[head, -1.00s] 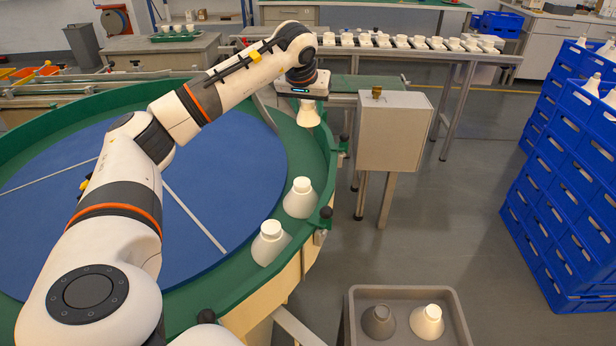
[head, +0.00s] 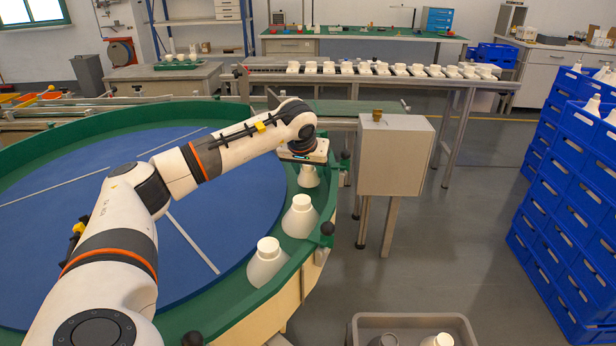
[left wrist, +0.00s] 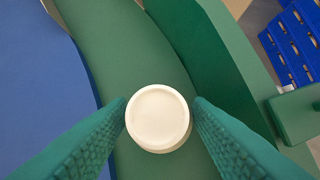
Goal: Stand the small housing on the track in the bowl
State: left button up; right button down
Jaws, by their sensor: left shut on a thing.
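The small white housing (head: 309,178) is upright under my left gripper (head: 307,163), at the green track (head: 228,297) along the bowl's right side. In the left wrist view, my left gripper (left wrist: 159,115) has its two green ribbed fingers on either side of the housing's round white top (left wrist: 158,117), shut on it. The green track (left wrist: 110,75) shows below and around it. I cannot tell whether the housing's base touches the track. The blue disc (head: 130,210) fills the middle of the bowl. My right gripper is not in view.
Two larger white housings (head: 299,217) (head: 267,262) stand nearer on the same track. A grey box (head: 396,150) on legs is just right of the bowl. A grey bin (head: 465,328) with housings is at the bottom edge. Blue crates (head: 570,215) are stacked at right.

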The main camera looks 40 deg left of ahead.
pick_arm(q)
jog(key=shift+f, duration=0.95)
jog(key=o, duration=1)
jog(key=shift+c, duration=0.2)
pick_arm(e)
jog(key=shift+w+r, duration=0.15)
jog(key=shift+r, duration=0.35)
pick_arm(q)
jog(key=shift+s+r, duration=0.15)
jog(key=shift+r, duration=0.35)
jog(key=p+v, duration=0.1)
jog(key=v, duration=1)
jog(key=shift+p, duration=0.3)
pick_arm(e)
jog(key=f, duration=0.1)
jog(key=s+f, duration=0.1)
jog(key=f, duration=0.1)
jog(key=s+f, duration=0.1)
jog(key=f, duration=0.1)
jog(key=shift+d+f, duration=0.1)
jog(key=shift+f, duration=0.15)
